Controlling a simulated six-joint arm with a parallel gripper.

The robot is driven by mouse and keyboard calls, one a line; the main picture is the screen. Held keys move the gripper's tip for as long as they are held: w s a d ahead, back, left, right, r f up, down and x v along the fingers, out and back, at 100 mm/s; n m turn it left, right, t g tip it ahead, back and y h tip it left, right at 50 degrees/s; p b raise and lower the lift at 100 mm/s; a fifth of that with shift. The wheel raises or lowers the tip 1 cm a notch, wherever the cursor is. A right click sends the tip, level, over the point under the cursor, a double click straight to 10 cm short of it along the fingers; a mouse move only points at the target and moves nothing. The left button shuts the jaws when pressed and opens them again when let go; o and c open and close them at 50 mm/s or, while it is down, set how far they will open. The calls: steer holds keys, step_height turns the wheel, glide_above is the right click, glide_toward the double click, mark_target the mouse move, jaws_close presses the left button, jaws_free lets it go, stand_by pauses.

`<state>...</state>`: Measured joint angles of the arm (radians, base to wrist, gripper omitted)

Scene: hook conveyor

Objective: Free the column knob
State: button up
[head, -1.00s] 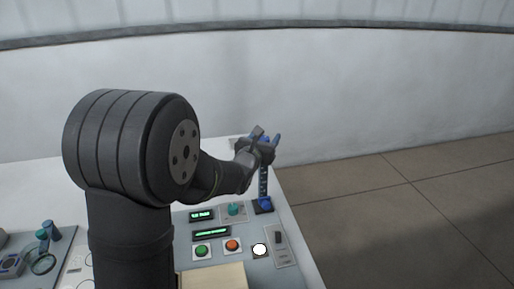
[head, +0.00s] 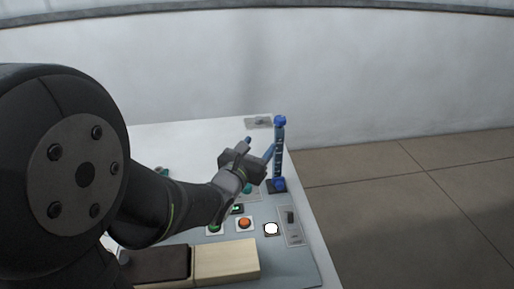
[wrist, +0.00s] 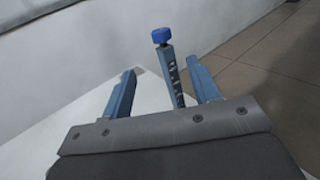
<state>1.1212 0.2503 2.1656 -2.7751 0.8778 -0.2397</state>
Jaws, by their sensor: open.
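A slim blue column (head: 278,155) with dark marks stands upright at the right edge of the control panel. A blue knob (head: 280,120) caps its top, and another blue round part (head: 279,184) sits at its dark foot. My gripper (head: 258,147) is open and empty, just left of the column and lower than the top knob. In the wrist view, the top knob (wrist: 160,36) and column (wrist: 172,72) appear between the two blue fingers (wrist: 160,70), beyond the fingertips. I see no contact with the knob. The column's lower part is hidden there by my gripper body.
The panel has a green button (head: 215,227), an orange button (head: 244,223), a white button (head: 271,229) and a slider switch (head: 291,220). A pale wooden block (head: 228,260) lies in front. A grey plate (head: 259,122) is at the back. Free floor lies right.

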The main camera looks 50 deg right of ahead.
steer(key=shift+c, duration=0.2)
steer(key=w+d+r+m+g+h, duration=0.2)
steer(key=w+d+r+g, duration=0.1)
steer(key=m+g+y, duration=0.5)
steer(key=m+g, duration=0.2)
steer(key=g, duration=0.4)
glide_toward(280, 118)
steer(key=x, duration=1)
steer(key=shift+d+f, duration=0.1)
steer(key=shift+f, duration=0.3)
steer(key=c, duration=0.9)
steer(key=shift+c, duration=0.2)
steer(key=shift+t, duration=0.5)
